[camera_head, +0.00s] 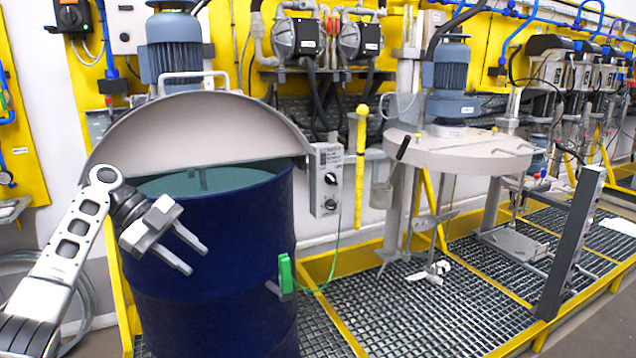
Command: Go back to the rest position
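My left gripper (182,250) is in front of the upper left side of a dark blue drum (215,270). Its two fingers are apart and nothing shows between them. The drum holds a teal liquid (215,180). A grey half-round lid (190,130) with a handle and a motor (173,45) stands tilted up behind the drum's opening. My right gripper is out of view.
A control box (327,180) hangs right of the drum, and a green clamp (286,273) sits at its side. A second agitator with a round lid (470,153) stands over the grating (400,315). A dark post (570,245) rises at the right.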

